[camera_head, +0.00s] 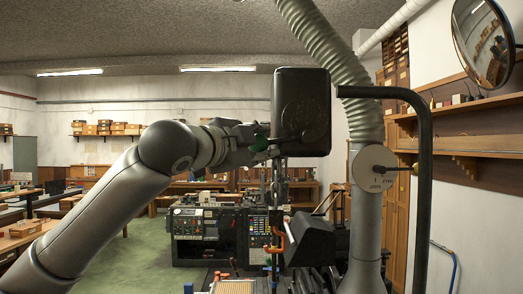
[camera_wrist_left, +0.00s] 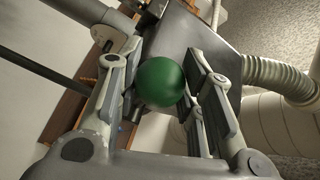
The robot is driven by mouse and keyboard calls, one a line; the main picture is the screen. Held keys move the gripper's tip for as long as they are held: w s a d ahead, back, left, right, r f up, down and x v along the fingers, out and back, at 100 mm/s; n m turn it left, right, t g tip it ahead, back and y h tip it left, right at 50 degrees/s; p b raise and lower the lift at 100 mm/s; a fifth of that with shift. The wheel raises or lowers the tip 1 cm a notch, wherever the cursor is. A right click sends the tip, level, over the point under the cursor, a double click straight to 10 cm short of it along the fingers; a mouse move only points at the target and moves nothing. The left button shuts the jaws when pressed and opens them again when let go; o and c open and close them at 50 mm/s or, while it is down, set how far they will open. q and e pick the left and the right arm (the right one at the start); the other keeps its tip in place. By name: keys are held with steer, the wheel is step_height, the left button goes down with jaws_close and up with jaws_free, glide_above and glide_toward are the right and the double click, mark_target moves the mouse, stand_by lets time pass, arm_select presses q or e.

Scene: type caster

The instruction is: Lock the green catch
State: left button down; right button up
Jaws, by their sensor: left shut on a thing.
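The green catch shows as a round green knob (camera_wrist_left: 160,82) in the middle of the left wrist view. In the head view a small part of its green (camera_head: 260,143) shows beside a dark rounded box (camera_head: 301,112). My left gripper (camera_head: 254,146) reaches in from the left and is shut on the green knob, with a finger on either side of it in the left wrist view (camera_wrist_left: 161,85). The gripper hides most of the knob in the head view. My right gripper is not in view.
A ribbed hose (camera_head: 328,45) rises behind the dark box, and a black bent pipe (camera_head: 424,160) stands at its right. A machine with control panels (camera_head: 205,224) is below and behind. Green floor (camera_head: 130,255) is open at the lower left.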

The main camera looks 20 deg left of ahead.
arm_select(q)
steer(key=shift+r+m, duration=0.4)
steer(key=shift+r, duration=0.15)
steer(key=shift+r+m+g, duration=0.25)
steer(key=shift+m+g, duration=0.05)
steer(key=shift+g, duration=0.1)
steer(key=shift+a+r, duration=0.1)
steer(key=shift+r, duration=0.05)
steer(key=c, duration=1.3)
jaws_free()
steer(key=shift+c, duration=0.2)
steer(key=o, duration=0.4)
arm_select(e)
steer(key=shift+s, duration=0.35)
arm_select(q)
steer(key=shift+s, duration=0.15)
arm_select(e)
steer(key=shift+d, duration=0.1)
arm_select(q)
steer(key=v, duration=1.1)
steer(key=shift+s, duration=0.45)
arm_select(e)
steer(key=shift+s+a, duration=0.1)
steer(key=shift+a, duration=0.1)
